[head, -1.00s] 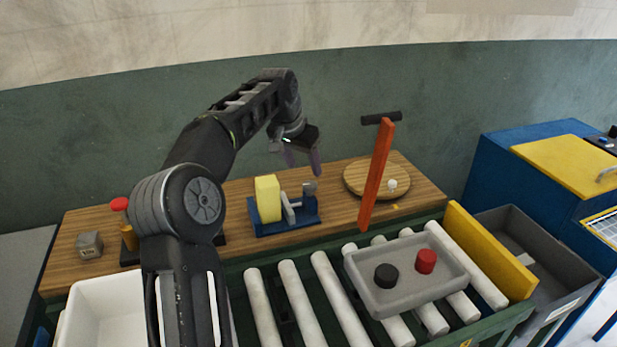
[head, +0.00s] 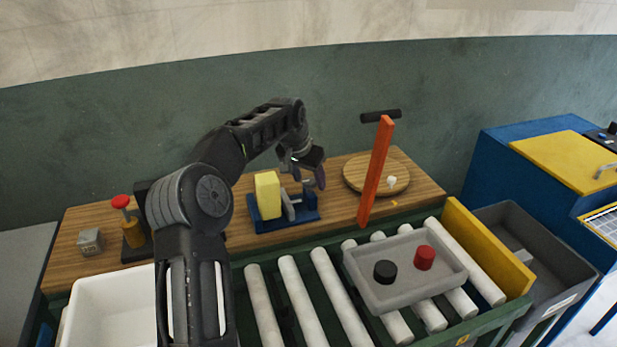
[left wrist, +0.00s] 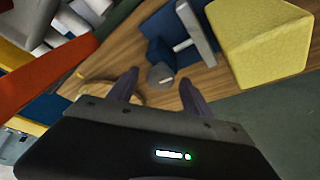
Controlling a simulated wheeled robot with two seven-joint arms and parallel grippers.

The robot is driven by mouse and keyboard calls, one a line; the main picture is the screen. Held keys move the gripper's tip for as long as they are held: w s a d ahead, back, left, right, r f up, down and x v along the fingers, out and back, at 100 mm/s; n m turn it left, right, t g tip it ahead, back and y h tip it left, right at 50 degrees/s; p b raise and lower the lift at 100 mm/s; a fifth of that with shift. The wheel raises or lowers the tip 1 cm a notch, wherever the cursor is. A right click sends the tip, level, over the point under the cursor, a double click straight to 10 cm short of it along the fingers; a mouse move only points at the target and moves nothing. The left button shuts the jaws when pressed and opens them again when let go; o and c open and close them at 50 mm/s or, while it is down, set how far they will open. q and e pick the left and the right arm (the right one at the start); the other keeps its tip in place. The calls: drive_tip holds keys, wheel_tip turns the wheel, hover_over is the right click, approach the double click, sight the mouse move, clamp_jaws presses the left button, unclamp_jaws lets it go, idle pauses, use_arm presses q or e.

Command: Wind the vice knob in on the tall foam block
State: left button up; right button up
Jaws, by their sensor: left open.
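The tall yellow foam block (head: 267,196) stands upright in the blue vice (head: 285,224) on the wooden bench, beside the grey jaw plate (head: 288,207). My left gripper (head: 309,178) is over the vice's right end, where it partly hides the knob. In the left wrist view the grey round knob (left wrist: 160,75) appears between the open fingertips (left wrist: 158,81), with gaps on both sides. That view also shows the foam block (left wrist: 262,42) and the jaw plate (left wrist: 197,32). Whether the fingers reach down to the knob's height is unclear. My right gripper is out of view.
An orange lever (head: 377,170) with a black crossbar and a round wooden board (head: 402,179) stand right of the vice. A red-topped press (head: 122,202) and a grey cube (head: 90,241) are at left. A grey tray (head: 405,290) sits on the front rollers.

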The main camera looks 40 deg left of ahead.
use_arm(q)
clamp_jaws()
idle(0.5)
drive_tip(key=m+p, duration=0.1)
drive_tip(key=m+h+p, duration=0.1)
drive_tip(key=p, duration=0.1)
drive_tip(key=shift+a+r+m, duration=0.1)
drive_tip(key=shift+r+m, duration=0.15)
drive_tip(key=shift+m, duration=0.15)
drive_tip(key=m+h+p, duration=0.1)
drive_tip(key=m+p, duration=0.2)
drive_tip(key=shift+m+p, duration=0.3)
drive_tip(key=shift+p, duration=0.05)
drive_tip(key=shift+w+a+m+g+h+p, duration=0.1)
drive_tip(key=shift+m+g+h+p, duration=0.2)
drive_tip(key=shift+m+h+p, duration=0.4)
drive_tip(key=shift+f+m+g, duration=0.2)
drive_tip(key=shift+m+g, duration=0.1)
drive_tip(key=shift+m, duration=1.1)
